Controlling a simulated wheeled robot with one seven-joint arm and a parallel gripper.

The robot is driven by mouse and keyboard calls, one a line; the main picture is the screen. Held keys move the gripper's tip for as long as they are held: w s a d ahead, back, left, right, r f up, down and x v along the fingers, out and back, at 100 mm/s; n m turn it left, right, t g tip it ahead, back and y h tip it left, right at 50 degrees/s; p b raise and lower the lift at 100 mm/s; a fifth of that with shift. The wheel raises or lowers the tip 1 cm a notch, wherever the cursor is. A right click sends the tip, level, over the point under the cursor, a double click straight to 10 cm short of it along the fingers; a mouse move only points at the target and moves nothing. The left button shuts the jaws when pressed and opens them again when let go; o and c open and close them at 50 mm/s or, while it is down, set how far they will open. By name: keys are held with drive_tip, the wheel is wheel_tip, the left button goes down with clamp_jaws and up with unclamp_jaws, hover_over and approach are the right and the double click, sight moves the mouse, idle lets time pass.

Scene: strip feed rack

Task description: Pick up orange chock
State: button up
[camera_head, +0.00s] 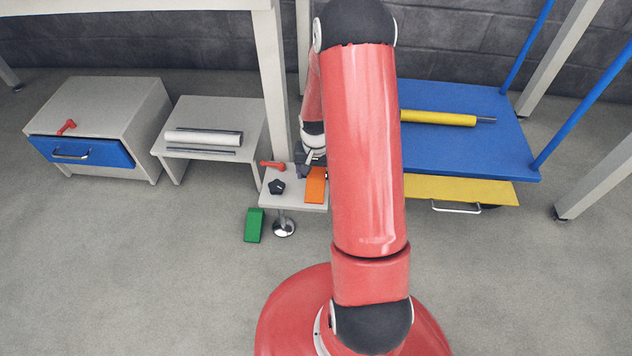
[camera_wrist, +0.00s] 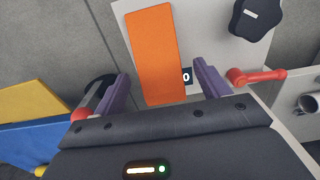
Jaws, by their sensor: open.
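The orange chock (camera_head: 316,186) lies on a small light-grey stand top, to the right of a black knob. In the wrist view the orange chock (camera_wrist: 154,52) shows as a long orange block, its near end reaching between the two purple fingers. My gripper (camera_wrist: 160,82) is open, with one finger on each side of the chock and gaps between. In the head view my gripper (camera_head: 310,164) is just behind the chock, partly hidden by my red arm. I cannot tell its height over the chock.
The stand top (camera_head: 292,201) also carries a black knob (camera_head: 277,187) and a red handle (camera_head: 272,165). A green chock (camera_head: 254,225) lies on the floor. A grey table (camera_head: 172,148) stands left; a blue table (camera_head: 460,148) with a yellow drawer (camera_head: 490,189) stands right.

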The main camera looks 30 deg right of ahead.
wheel_tip(320, 180, down, 2)
drive_tip(key=shift+f, duration=0.15)
drive_tip(key=c, duration=1.2)
